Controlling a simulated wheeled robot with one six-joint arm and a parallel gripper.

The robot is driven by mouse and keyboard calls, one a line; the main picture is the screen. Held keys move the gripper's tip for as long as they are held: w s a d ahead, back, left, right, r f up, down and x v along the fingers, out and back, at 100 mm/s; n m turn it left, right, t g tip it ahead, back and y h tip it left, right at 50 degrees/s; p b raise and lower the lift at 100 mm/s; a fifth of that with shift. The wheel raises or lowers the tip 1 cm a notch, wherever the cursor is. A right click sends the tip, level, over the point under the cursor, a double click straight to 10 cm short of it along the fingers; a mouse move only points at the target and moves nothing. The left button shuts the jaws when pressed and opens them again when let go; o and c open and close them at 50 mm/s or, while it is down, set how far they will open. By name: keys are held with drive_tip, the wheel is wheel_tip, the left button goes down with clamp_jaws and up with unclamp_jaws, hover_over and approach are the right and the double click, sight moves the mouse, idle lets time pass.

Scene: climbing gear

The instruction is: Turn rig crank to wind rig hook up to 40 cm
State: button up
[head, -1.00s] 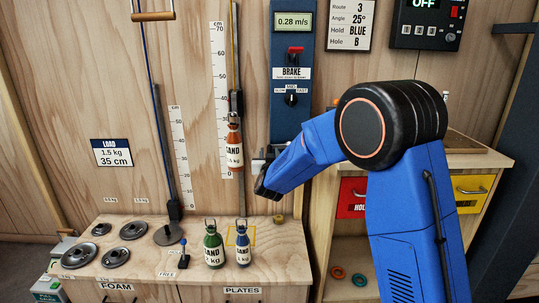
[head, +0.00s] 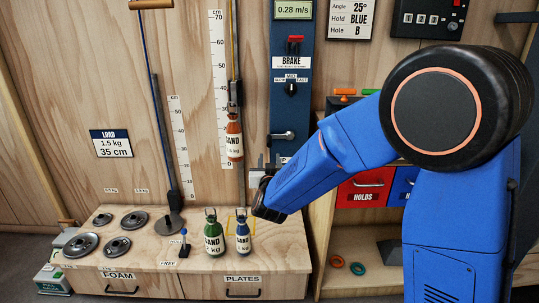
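The rig crank (head: 283,136) is a small dark handle low on the blue rig panel (head: 281,108). The orange sand bottle (head: 234,141) hangs upright from the dark rig hook block (head: 235,95) on a cord, in front of the centimetre scale (head: 220,70). The bottle's base is near the 0 mark; the hook is roughly between 20 and 30. My gripper (head: 268,161) is below and left of the crank, apart from it. Its two grey fingers point up, look spread, and hold nothing visible. My wrist hides part of the panel's foot.
The red brake lever (head: 295,41) and a speed knob (head: 291,89) sit above the crank. A green sand bottle (head: 213,235) and a blue one (head: 243,234) stand on the bench below my gripper. Several weight plates lie left; drawers (head: 361,188) stand right.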

drive_tip(key=shift+s, duration=1.3)
drive_tip(key=s+d+r+n+g+y, duration=0.25)
drive_tip(key=s+d+g, duration=0.25)
drive_tip(key=s+d, duration=0.55)
drive_tip(key=s+d+f+g, duration=0.2)
drive_tip(key=s+d, duration=0.3)
drive_tip(key=s, duration=0.5)
drive_tip(key=s+d+f+m+g+h, duration=0.1)
drive_tip(key=s+d+f+g, duration=0.1)
drive_tip(key=s+d, duration=0.4)
drive_tip(key=s+d+f+m+g+h, duration=0.1)
drive_tip(key=s+d+g, duration=0.3)
drive_tip(key=s, duration=1.2)
drive_tip(key=shift+s+d+f, duration=0.25)
drive_tip(key=shift+d+f, duration=0.3)
drive_tip(key=shift+d, duration=0.65)
drive_tip(key=shift+h, duration=0.25)
